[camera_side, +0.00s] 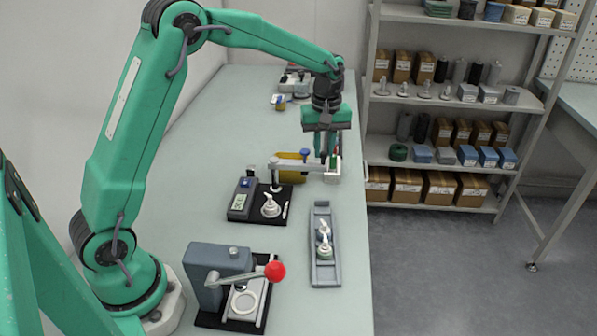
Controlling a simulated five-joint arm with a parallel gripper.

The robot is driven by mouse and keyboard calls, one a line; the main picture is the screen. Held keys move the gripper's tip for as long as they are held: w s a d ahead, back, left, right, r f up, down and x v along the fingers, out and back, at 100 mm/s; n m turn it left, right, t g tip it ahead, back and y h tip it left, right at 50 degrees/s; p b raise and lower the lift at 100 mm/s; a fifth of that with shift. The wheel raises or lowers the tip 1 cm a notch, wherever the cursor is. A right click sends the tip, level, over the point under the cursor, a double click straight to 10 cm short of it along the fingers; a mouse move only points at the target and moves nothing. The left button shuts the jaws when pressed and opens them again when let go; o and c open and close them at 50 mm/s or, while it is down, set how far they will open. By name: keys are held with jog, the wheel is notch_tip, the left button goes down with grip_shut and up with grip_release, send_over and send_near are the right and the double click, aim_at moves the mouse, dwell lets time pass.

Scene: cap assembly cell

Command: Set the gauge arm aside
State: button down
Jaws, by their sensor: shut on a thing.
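The gauge arm is a pale horizontal bar (297,167) that extends left from my gripper (329,162). My gripper points down and is shut on the bar's right end; the exact grip is small and partly hidden by the fingers. The bar's left end is above the back of the gauge's black base (278,208). The gauge's grey body with a green display (241,201) stands on the left of that base. A white cap part (270,207) sits on the base's right side.
A yellow cylinder (289,157) lies behind the bar. A grey tray (325,276) with white capped parts is in front, near the table's right edge. A press with a red-knobbed lever (275,271) stands at the front. The table (225,130) is clear to the back left.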

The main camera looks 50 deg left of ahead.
jog(key=shift+w+a+r, duration=0.1)
jog(key=shift+w, duration=0.1)
jog(key=c, duration=1.6)
grip_release()
jog(key=shift+o, duration=0.2)
jog(key=shift+s, duration=0.1)
jog(key=shift+r, duration=3.85)
